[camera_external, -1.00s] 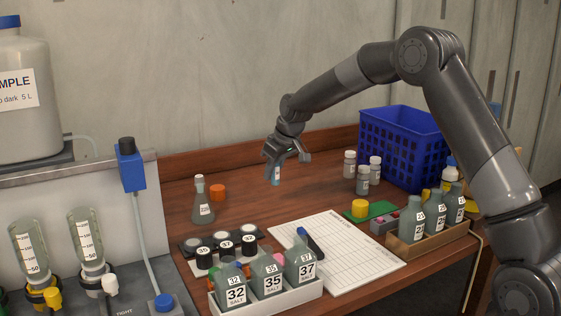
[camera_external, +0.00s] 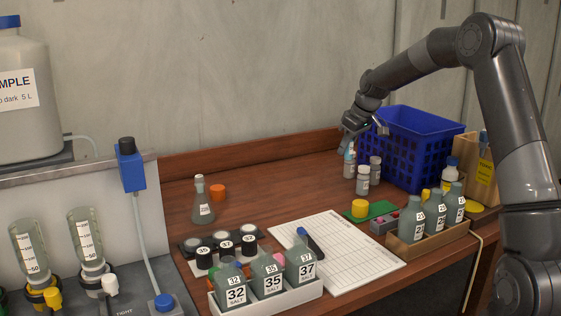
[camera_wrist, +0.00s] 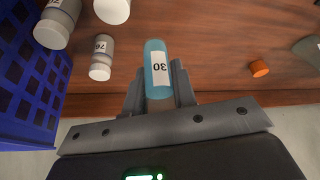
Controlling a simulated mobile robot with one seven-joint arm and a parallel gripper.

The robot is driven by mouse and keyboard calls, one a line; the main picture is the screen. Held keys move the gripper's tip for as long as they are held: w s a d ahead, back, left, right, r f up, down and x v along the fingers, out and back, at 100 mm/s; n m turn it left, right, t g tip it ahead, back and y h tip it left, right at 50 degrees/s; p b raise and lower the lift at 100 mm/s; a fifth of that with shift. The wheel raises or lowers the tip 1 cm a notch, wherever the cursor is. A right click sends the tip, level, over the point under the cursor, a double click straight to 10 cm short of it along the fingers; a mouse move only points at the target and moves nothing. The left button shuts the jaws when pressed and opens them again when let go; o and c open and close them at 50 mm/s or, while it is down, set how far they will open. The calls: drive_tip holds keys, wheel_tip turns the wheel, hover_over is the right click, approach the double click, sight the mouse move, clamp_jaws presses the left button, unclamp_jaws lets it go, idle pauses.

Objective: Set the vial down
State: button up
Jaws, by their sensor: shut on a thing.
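My gripper (camera_external: 352,140) is at the back of the bench, just left of the blue crate. It is shut on a vial of blue liquid with a white label (camera_external: 349,153). In the wrist view the vial (camera_wrist: 158,68) shows the number 30 and sits between the two fingers (camera_wrist: 158,88). In the external view the held vial overlaps a standing grey vial, and I cannot tell whether its base touches the bench (camera_external: 285,190).
White-capped grey vials stand close by, one in front (camera_external: 363,182) and one to the right (camera_external: 375,168). The blue crate (camera_external: 415,150) is to their right. An orange cap (camera_external: 218,192) and a flask (camera_external: 203,205) stand left. Bench between is clear.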

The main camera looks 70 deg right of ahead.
drive_tip(key=w+f, duration=0.2)
drive_tip(key=w, duration=0.1)
drive_tip(key=w+a+f, duration=0.1)
drive_tip(key=w+f, duration=0.1)
drive_tip(key=w, duration=0.1)
drive_tip(key=w+f, duration=0.3)
drive_tip(key=shift+a, duration=0.2)
drive_tip(key=shift+w+f, duration=0.1)
drive_tip(key=shift+f, duration=1.85)
drive_tip(key=shift+f, duration=0.1)
drive_tip(key=o, duration=1)
